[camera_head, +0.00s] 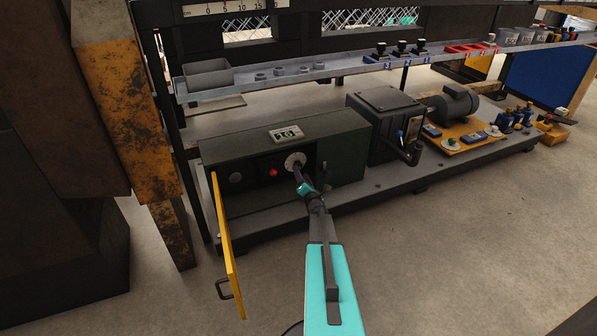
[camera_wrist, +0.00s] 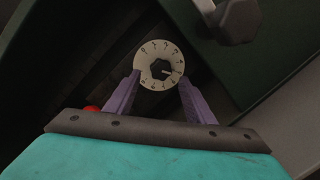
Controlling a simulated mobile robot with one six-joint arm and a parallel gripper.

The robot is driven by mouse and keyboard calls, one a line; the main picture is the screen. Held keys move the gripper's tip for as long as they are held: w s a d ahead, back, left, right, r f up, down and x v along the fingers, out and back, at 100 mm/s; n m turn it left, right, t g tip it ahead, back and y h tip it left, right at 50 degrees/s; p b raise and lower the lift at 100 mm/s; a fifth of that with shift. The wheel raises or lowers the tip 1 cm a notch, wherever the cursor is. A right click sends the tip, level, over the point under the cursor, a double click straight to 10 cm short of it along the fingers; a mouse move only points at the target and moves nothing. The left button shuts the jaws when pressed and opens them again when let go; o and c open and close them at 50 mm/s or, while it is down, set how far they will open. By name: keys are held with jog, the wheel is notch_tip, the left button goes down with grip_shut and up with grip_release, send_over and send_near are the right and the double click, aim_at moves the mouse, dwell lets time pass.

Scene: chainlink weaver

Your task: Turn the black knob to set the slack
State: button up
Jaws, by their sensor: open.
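The black knob (camera_wrist: 160,69) sits at the centre of a pale round dial (camera_wrist: 149,50) with numbers around its edge. In the head view the dial (camera_head: 294,160) is on the front of a dark green box (camera_head: 345,152), and the knob is too small to make out. My gripper (camera_wrist: 160,84) has its two purple fingers apart, one on each side of the dial's lower part in the wrist view. Nothing is between them but the view of the dial and knob. I cannot tell whether the fingertips touch it. In the head view my gripper (camera_head: 299,178) is just in front of the dial.
A red button (camera_head: 273,172) is left of the dial. A yellow door (camera_head: 226,245) with a dark handle stands open at the box's left. A display (camera_head: 287,134) reading about 16 is on top. A dark crank box (camera_head: 385,118) is to the right. Floor in front is clear.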

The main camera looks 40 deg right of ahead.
jog(key=shift+b+x, duration=0.5)
jog(key=shift+x, duration=2.05)
